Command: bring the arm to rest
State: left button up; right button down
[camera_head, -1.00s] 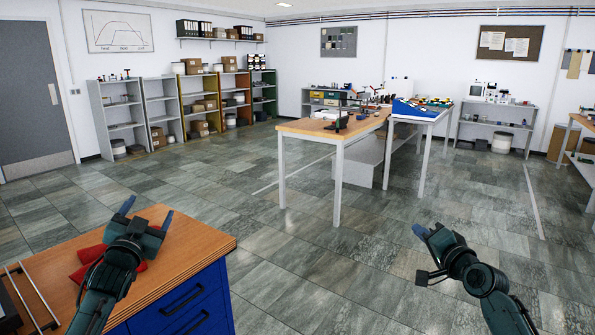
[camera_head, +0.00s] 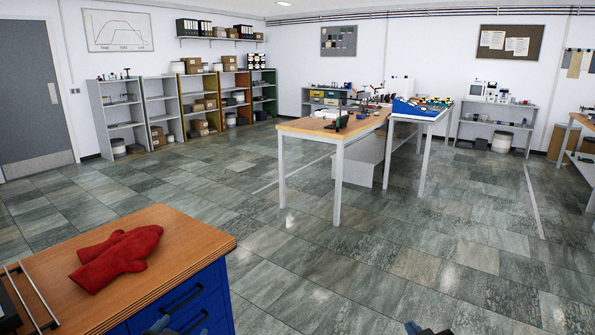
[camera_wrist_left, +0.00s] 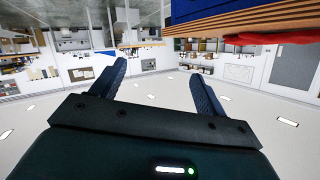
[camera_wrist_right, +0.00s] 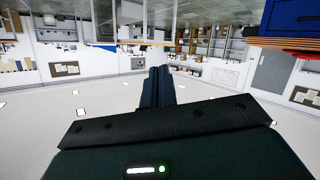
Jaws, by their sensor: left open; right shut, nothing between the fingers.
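My left gripper (camera_head: 178,325) shows only as fingertips at the bottom edge of the head view, in front of the blue drawers. In the left wrist view its two fingers (camera_wrist_left: 156,85) stand wide apart with nothing between them. My right gripper (camera_head: 426,328) is a small tip at the bottom edge of the head view, over bare floor. In the right wrist view its fingers (camera_wrist_right: 158,82) are pressed together and empty. Both wrist views show the room upside down. Most of both arms is out of the head view.
A wooden-topped bench (camera_head: 195,240) with blue drawers (camera_head: 185,305) stands at the near left. Red oven mitts (camera_head: 115,258) and a metal rail (camera_head: 32,295) lie on it. A wooden table (camera_head: 305,127) stands farther off. The floor (camera_head: 330,275) between is clear.

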pick_arm(q)
jog(key=s+d+f+g+h, duration=0.1)
jog(key=s+d+f, duration=0.2)
jog(key=s, duration=0.5)
jog(key=s+d+f+g, duration=0.1)
jog(key=s+d+f, duration=0.2)
jog(key=s, duration=0.6)
jog(key=s+d+f+g+h, duration=0.1)
jog(key=s+d+f, duration=0.2)
jog(key=s, duration=0.6)
jog(key=shift+s+d+n+g+h, duration=0.2)
jog(key=shift+d+n+g+h, duration=0.15)
jog(key=shift+d, duration=0.75)
pick_arm(e)
jog(key=s+a+f+g+y, duration=0.1)
jog(key=s+a+f, duration=0.2)
jog(key=s, duration=0.5)
jog(key=s+a+f+g, duration=0.1)
jog(key=s+a+f, duration=0.2)
jog(key=s, duration=0.6)
jog(key=s+a+f+m+g+y, duration=0.1)
jog(key=s+a+f+g, duration=0.1)
jog(key=s+a, duration=0.3)
jog(key=s+f, duration=0.1)
jog(key=s, duration=0.3)
jog(key=shift+s+y, duration=0.2)
jog(key=shift+y, duration=0.1)
jog(key=shift+a, duration=0.1)
